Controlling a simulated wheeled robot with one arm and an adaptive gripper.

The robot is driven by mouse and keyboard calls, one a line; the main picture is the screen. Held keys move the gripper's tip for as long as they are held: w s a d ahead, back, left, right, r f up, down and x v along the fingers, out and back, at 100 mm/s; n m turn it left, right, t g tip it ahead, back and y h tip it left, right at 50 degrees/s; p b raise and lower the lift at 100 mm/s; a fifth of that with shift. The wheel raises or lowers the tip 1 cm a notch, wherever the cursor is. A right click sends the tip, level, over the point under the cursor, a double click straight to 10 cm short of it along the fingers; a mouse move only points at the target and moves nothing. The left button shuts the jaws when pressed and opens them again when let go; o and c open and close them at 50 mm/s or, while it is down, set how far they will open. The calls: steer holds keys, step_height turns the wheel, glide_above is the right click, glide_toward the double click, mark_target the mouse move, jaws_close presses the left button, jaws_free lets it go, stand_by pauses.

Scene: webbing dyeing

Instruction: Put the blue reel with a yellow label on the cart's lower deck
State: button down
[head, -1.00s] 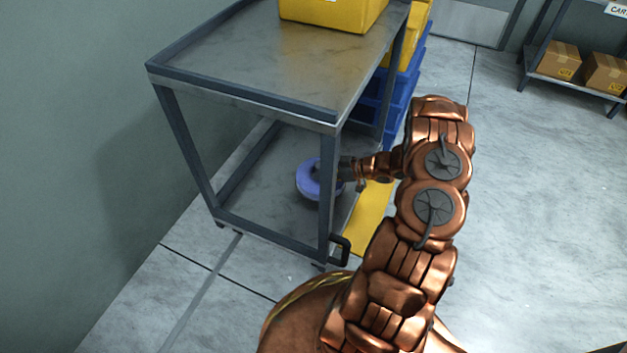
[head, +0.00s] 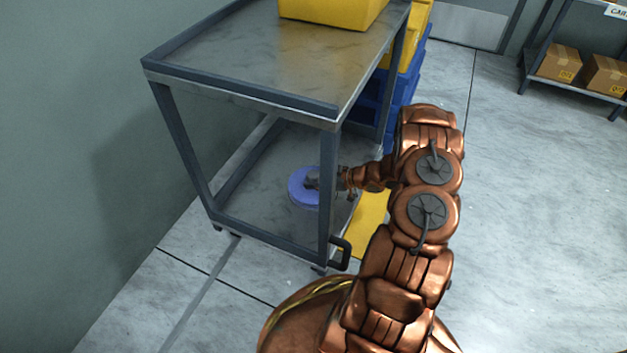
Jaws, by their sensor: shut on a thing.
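The blue reel (head: 301,190) is at the cart's lower deck (head: 262,199), between the corner posts and near the right post. I cannot tell whether it touches the deck. No yellow label shows on it from here. My gripper (head: 311,183) reaches in from the right, behind the front right post, and is shut on the blue reel. The fingertips are small and partly hidden by the post. The cart (head: 200,85) has a grey top deck and dark posts.
A yellow bin (head: 335,10) stands on the cart's top deck. Blue crates (head: 402,88) are stacked behind the cart. Cardboard boxes (head: 560,62) sit on a shelf at the far right. Floor to the right is clear.

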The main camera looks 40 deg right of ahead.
steer(key=c, duration=0.6)
jaws_free()
steer(key=shift+f, duration=0.1)
steer(key=shift+r+p+v, duration=0.2)
steer(key=shift+p+v, duration=1.8)
steer(key=shift+v, duration=4.05)
steer(key=shift+w, duration=0.1)
